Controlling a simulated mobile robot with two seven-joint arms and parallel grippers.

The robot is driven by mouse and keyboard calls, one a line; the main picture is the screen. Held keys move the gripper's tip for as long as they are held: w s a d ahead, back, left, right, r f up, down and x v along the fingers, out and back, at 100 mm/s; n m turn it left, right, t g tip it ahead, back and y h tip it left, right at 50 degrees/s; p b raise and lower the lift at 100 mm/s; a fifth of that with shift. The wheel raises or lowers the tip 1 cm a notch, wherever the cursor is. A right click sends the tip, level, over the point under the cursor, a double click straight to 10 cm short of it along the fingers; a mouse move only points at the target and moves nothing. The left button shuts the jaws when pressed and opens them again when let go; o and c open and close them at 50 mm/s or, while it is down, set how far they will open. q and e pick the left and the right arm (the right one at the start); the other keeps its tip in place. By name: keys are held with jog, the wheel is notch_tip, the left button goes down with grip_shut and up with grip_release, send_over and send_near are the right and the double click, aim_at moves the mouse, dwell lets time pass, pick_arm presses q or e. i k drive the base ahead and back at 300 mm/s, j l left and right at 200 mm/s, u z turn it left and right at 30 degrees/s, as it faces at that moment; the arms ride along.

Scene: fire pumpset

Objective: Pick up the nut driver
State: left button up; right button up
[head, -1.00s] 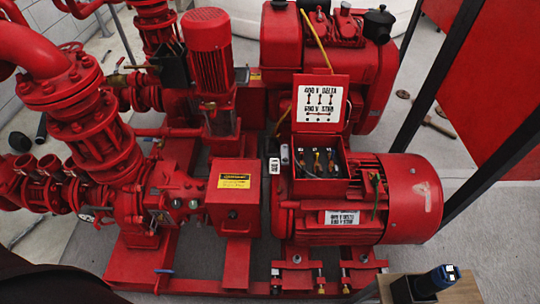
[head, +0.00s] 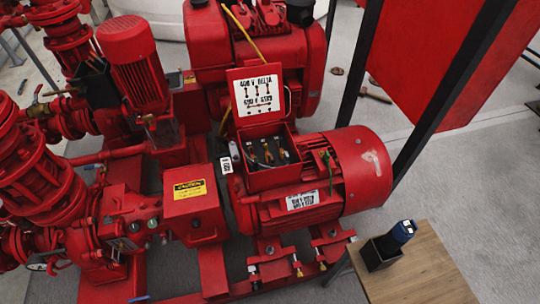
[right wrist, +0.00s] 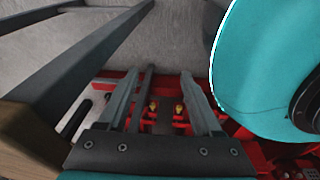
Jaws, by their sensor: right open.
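A tool with a blue handle (head: 402,231), which looks like the nut driver, stands in a black square holder (head: 372,257) on a wooden tabletop (head: 432,268) in the head view. Only its handle end shows; the rest is hidden in the holder. My right gripper (right wrist: 167,72) shows in the right wrist view, open and empty, with red machine parts and brass fittings beyond its fingers. The tool is not visible between them. Neither gripper shows in the head view.
The red pump set fills the left and middle, with a red motor (head: 345,178) behind the wooden tabletop. An open terminal box (head: 267,157) sits on the motor. A dark post (head: 450,85) and red panel (head: 430,60) stand at right.

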aim_at(396, 237)
jog(key=l+z, duration=0.1)
jog(key=z, duration=0.35)
jog(key=l+z, duration=0.15)
jog(key=z, duration=0.35)
jog(key=l, duration=0.35)
